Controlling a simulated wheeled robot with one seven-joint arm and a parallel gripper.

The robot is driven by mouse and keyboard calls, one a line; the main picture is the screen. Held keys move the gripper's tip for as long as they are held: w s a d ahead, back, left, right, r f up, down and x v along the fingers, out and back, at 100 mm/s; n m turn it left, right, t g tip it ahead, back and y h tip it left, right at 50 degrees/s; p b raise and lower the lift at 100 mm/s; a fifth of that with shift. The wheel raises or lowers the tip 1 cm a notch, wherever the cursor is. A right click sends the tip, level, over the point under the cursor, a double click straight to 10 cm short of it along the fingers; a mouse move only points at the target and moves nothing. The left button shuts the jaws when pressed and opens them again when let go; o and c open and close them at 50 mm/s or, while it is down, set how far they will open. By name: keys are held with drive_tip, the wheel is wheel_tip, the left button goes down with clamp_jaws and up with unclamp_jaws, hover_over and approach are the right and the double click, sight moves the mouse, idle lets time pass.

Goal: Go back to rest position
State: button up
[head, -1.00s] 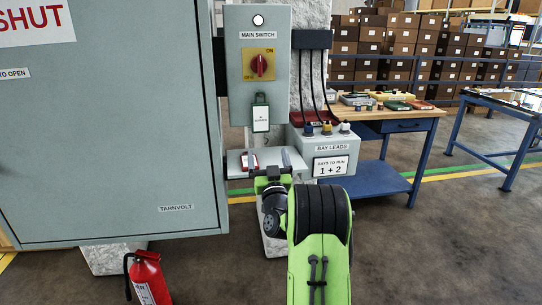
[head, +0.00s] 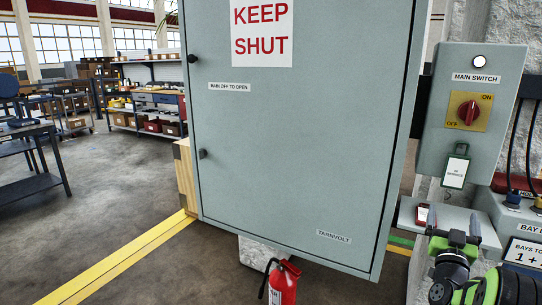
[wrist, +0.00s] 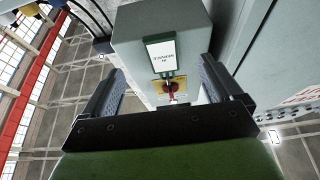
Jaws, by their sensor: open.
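My gripper (head: 453,220) is at the lower right of the head view, in front of the small grey shelf (head: 407,212) under the main switch box (head: 465,140). In the wrist view my gripper (wrist: 161,72) has its two fingers wide apart with nothing between them touching. Beyond the fingers hang a white tag in a green frame (wrist: 161,54) and the red switch knob (wrist: 170,88). The knob (head: 467,112) sits on a yellow ON/OFF plate; its exact setting is hard to read. The tag (head: 456,170) hangs below it.
The grey cabinet (head: 290,130) marked KEEP SHUT is closed, left of the switch box. A red fire extinguisher (head: 284,285) stands below it. A bay leads box (head: 505,215) is at the right edge. Open floor (head: 110,190) lies to the left, crossed by yellow lines.

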drive_tip(key=w+a+r+n+y+p, duration=0.1)
drive_tip(key=a+r+n+y+p, duration=0.1)
drive_tip(key=a+r+y, duration=0.35)
drive_tip(key=w+a+r+n+y+p, duration=0.2)
drive_tip(key=a+n+p, duration=0.1)
drive_tip(key=a, duration=0.5)
drive_tip(key=s+a+r+n+g+y+p, duration=0.1)
drive_tip(key=s+a+r+g+y+p, duration=0.15)
drive_tip(key=a, duration=0.35)
drive_tip(key=s+a+r+n+g+y+p, duration=0.1)
drive_tip(key=s+a+r+g+y+p, duration=0.1)
drive_tip(key=s+a, duration=0.3)
drive_tip(key=s+a+g+p, duration=0.4)
drive_tip(key=s+a, duration=0.1)
drive_tip(key=s, duration=0.9)
drive_tip(key=s+a+g+p, duration=0.4)
drive_tip(key=s+a+g, duration=0.1)
drive_tip(key=s, duration=0.8)
drive_tip(key=shift+s+f, duration=0.4)
